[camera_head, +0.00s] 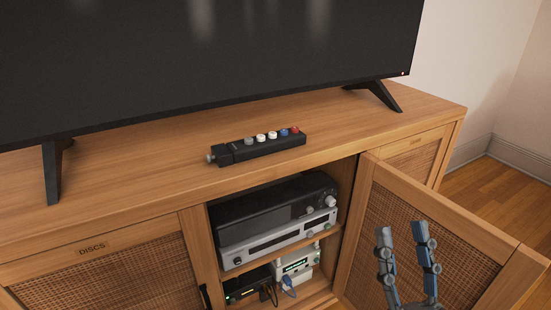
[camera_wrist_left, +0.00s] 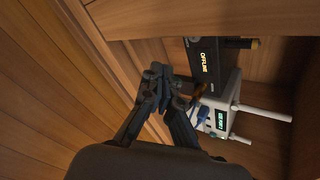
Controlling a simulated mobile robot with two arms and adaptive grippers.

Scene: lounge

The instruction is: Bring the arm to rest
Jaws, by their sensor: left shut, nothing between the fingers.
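My left gripper (camera_wrist_left: 162,84) shows in the left wrist view with its dark fingers brought together and nothing held. It is in front of the open cabinet bay, close to a blue cable plug (camera_wrist_left: 203,113) on a white router (camera_wrist_left: 221,116); I cannot tell whether they touch. In the head view I cannot clearly make out the left gripper. My right gripper (camera_head: 403,232) stands upright in the head view, its two fingers apart and empty, in front of the open rattan door (camera_head: 368,225).
A black box (camera_wrist_left: 204,62) reading "OFFLINE" lies beside the router. Stacked audio units (camera_head: 275,237) fill the upper shelf. A black control strip (camera_head: 258,146) and a television (camera_head: 200,50) stand on the wooden cabinet (camera_head: 130,200). Floor (camera_head: 510,205) shows at right.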

